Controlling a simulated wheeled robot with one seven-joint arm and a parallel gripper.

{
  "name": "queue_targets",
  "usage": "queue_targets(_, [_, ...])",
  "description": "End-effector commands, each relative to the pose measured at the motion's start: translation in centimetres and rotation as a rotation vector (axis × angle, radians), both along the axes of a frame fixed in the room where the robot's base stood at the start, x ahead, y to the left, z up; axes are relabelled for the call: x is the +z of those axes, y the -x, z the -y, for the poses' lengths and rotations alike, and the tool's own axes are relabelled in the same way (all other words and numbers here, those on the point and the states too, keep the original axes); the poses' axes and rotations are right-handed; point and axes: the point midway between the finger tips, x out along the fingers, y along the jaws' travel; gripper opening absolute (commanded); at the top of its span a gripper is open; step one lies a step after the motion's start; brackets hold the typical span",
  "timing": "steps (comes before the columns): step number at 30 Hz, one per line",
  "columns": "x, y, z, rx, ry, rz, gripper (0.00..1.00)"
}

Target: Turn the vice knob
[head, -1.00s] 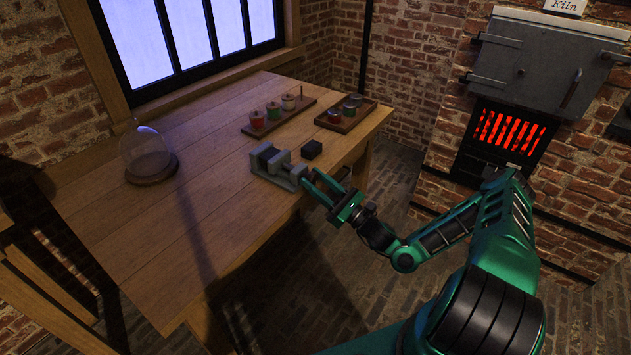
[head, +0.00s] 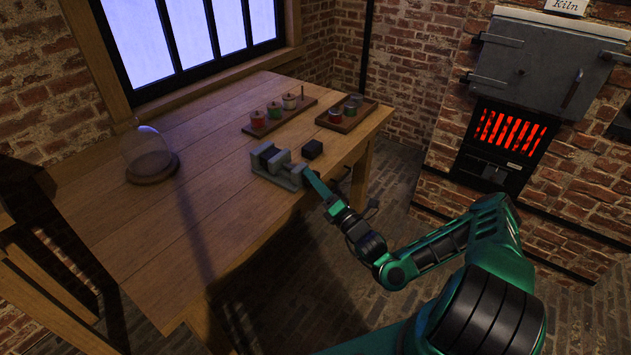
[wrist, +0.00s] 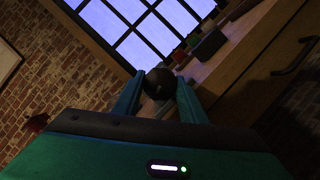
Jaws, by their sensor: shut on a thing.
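The grey vice (head: 277,166) stands on the wooden table near its right edge. Its knob (wrist: 159,84) shows in the wrist view as a dark round disc between my fingertips. My gripper (head: 308,173) reaches in from the right, at the vice's right end. In the wrist view my gripper (wrist: 158,92) has its two teal fingers on either side of the knob, shut on it. The vice body behind the knob is mostly hidden in the wrist view. In the head view my fingers hide the knob.
Two wooden trays with jars, a left one (head: 284,116) and a right one (head: 347,116), stand further back. A glass dome (head: 148,155) stands at left. The table's front left (head: 150,250) is clear. A kiln (head: 540,80) is at right.

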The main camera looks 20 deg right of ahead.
Motion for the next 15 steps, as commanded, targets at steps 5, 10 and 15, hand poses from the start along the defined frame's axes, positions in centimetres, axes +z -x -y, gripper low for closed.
queue_targets(5, [0.07, -0.26, 0.59, -0.016, -0.133, -0.094, 0.15])
queue_targets(10, [0.13, -0.28, 0.59, -0.015, -0.242, -0.171, 0.15])
queue_targets(15, [0.06, -0.27, 0.58, -0.015, -0.323, -0.232, 0.15])
